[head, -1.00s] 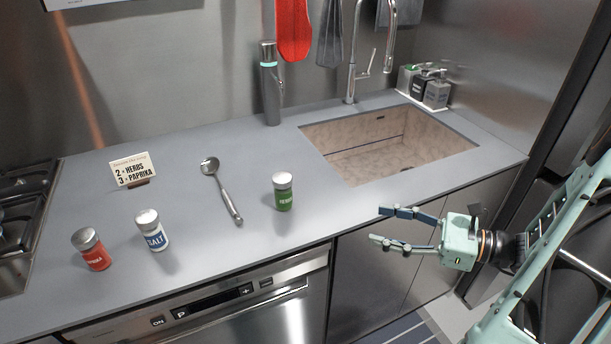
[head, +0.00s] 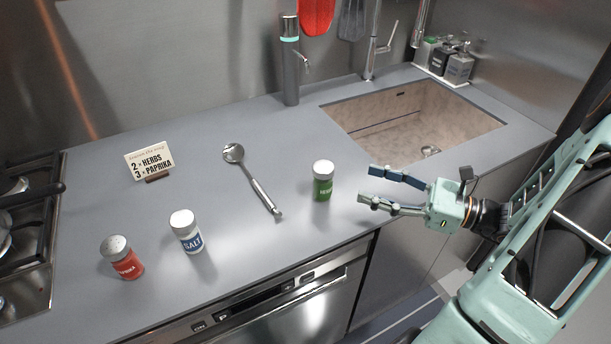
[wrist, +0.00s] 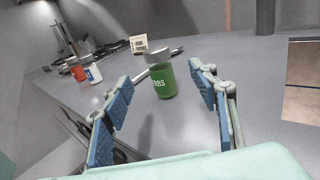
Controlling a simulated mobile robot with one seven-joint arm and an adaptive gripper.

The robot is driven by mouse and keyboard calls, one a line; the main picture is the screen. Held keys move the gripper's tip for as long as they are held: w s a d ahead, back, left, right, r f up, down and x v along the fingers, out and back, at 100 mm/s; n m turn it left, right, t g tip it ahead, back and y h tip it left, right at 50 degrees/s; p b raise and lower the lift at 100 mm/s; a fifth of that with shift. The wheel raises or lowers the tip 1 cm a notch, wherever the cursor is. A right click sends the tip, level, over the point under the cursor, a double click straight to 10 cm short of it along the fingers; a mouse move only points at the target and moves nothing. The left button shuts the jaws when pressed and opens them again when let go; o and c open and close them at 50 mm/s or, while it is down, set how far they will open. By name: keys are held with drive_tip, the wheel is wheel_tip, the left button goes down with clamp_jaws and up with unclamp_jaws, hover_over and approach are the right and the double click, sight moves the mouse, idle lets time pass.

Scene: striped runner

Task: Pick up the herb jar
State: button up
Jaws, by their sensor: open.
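The herb jar (head: 323,182) has a green label and a grey-white lid and stands upright on the counter near its front edge. My gripper (head: 365,184) is open and empty, just right of the jar in the head view, its fingers pointing at it. In the wrist view the herb jar (wrist: 163,80) shows between and beyond the two blue-padded fingers of my gripper (wrist: 160,92). The fingers do not appear to touch the jar.
A metal spoon (head: 255,185) lies left of the herb jar. The salt jar (head: 188,233), the paprika jar (head: 123,259) and a small sign (head: 150,161) stand farther left. The sink (head: 405,120) is behind and right, with a metal dispenser (head: 290,75) beside it.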

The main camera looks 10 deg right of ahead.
sight(324, 170)
drive_tip(key=x, duration=0.6)
drive_tip(key=shift+a, duration=0.15)
drive_tip(key=shift+x, duration=2.7)
drive_tip(key=shift+s+a+r, duration=0.15)
drive_tip(key=shift+r, duration=0.05)
drive_tip(key=shift+c, duration=0.6)
drive_tip(key=c, duration=1.2)
